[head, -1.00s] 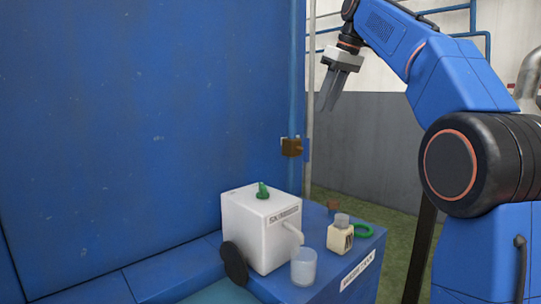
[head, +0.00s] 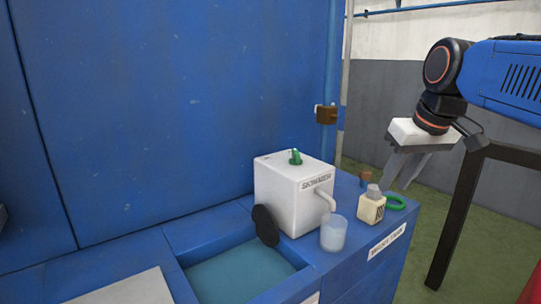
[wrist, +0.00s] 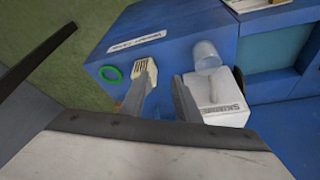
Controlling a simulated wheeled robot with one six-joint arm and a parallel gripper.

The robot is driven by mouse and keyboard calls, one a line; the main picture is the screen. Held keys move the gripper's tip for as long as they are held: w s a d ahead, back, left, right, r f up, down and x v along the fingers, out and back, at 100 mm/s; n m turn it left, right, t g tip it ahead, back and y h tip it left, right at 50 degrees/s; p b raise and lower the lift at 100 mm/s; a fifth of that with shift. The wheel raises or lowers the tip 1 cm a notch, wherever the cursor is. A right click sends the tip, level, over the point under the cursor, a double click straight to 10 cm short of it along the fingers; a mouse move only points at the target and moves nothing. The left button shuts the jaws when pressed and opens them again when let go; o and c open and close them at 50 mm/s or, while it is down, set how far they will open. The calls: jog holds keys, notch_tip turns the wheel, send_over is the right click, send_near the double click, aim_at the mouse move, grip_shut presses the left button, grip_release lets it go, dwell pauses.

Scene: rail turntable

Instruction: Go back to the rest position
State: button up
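The left finger partly covers a small cream bottle with a dark label (wrist: 146,72), which also stands on the bench in the head view (head: 371,207). The gripper seems clear of the bottle and the green ring (head: 396,203).
A white skimmer box (head: 288,197) with a green knob (head: 296,157) stands beside an open basin (head: 235,272). A clear cup (head: 333,235) stands under its spout. A brown cork (head: 366,178) stands behind the bottle. A dark post (head: 455,220) stands at the right.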

jog(key=s+f+m, duration=0.1)
jog(key=s+f, duration=0.6)
jog(key=f, duration=0.4)
jog(key=s+d+f+m+h, duration=0.1)
jog(key=s+f, duration=0.7)
jog(key=f, duration=0.3)
jog(key=shift+s+d+f+t, duration=0.25)
jog(key=shift+f+t, duration=0.05)
jog(key=shift+f, duration=0.1)
